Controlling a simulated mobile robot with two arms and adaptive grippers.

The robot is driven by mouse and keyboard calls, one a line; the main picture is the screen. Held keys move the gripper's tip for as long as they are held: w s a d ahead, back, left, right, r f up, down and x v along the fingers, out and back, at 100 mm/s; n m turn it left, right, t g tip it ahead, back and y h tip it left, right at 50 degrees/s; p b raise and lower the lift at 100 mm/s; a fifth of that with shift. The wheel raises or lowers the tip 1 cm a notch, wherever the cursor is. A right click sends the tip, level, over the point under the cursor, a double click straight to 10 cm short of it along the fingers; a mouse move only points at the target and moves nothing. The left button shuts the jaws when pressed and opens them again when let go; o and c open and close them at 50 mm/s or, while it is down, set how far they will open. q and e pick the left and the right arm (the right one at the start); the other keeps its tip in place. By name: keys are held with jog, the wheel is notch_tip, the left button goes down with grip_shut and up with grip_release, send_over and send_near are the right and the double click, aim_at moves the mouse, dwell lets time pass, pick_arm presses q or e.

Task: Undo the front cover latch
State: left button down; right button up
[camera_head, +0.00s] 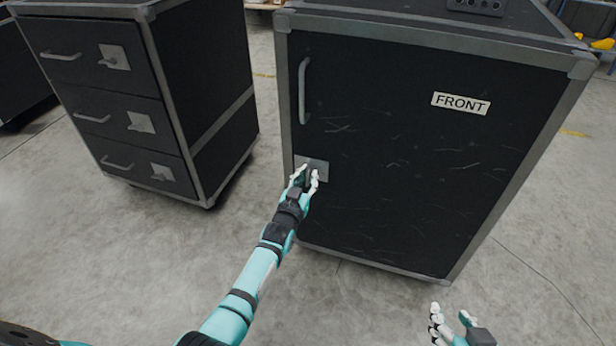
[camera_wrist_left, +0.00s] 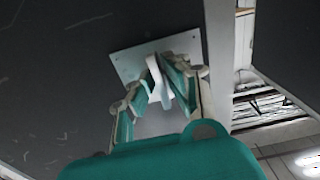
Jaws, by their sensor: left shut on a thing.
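The front cover (camera_head: 400,130) is the black door marked FRONT on the case at the right in the head view, and it looks closed. Its latch plate (camera_head: 320,167) is a metal square low on the door's left side. My left gripper (camera_head: 304,178) is at this plate and hides most of the latch. In the left wrist view, the latch handle (camera_wrist_left: 158,80) stands out from the latch plate (camera_wrist_left: 128,62), and my left gripper (camera_wrist_left: 166,90) is shut on it, with a finger on each side. My right gripper (camera_head: 452,318) is at the bottom right, away from the case, and looks open and empty.
A vertical door handle (camera_head: 304,90) is above the latch. A FRONT label (camera_head: 460,103) is at the door's upper right. A black drawer cabinet (camera_head: 125,105) with several handles and latches stands to the left. The grey floor (camera_head: 110,250) before both is clear.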

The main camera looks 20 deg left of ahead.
pick_arm(q)
jog(key=c, duration=1.4)
grip_release()
jog(key=shift+a, duration=0.15)
jog(key=shift+c, duration=0.2)
jog(key=shift+s, duration=0.1)
jog(key=s, duration=1.1)
jog(key=shift+s+a, duration=0.15)
jog(key=shift+s, duration=0.25)
